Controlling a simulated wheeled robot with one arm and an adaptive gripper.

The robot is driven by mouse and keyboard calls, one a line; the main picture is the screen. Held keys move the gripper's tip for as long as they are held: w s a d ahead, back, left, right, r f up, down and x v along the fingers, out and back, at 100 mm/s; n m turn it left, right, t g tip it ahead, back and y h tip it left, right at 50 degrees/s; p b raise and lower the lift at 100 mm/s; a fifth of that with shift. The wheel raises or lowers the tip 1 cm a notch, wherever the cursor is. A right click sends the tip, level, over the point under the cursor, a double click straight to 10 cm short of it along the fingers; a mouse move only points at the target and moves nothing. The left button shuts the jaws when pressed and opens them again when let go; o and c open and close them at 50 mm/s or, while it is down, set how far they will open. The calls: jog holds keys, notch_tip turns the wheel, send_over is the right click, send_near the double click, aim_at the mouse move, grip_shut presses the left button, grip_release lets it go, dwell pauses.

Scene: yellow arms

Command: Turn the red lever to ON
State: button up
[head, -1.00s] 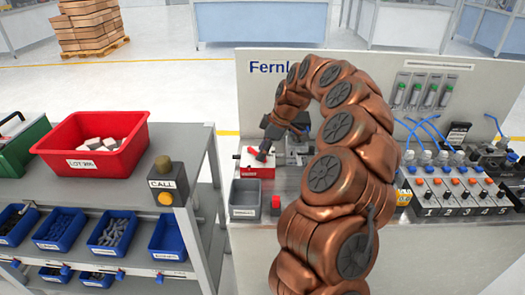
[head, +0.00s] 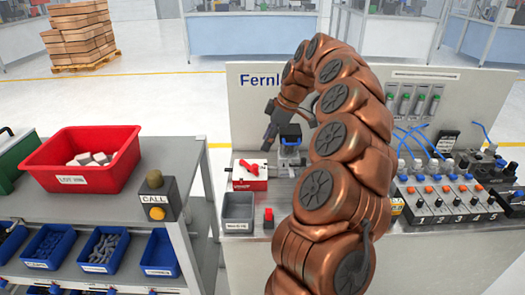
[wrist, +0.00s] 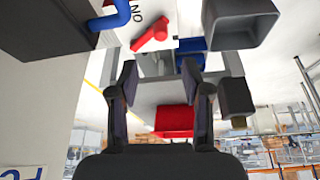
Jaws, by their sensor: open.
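The red lever (head: 250,166) sits on top of a small white-and-red box (head: 250,184) on the bench, left of my arm in the head view. In the wrist view the red lever (wrist: 151,37) lies at an angle near the top, with an upside-down ON label (wrist: 134,14) close by. I cannot tell for sure whether its handle points at ON. My gripper (head: 268,137) is raised above and behind the lever box, apart from the lever. In the wrist view its two fingers (wrist: 160,85) are spread with nothing between them.
A grey bin (head: 238,211) and a small red block (head: 268,218) stand in front of the lever box. A row of valves (head: 445,195) stands to the right. A shelf with a red tray (head: 95,165) is at left.

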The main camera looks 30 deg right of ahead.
jog(key=shift+v, duration=0.95)
jog(key=shift+c, duration=0.2)
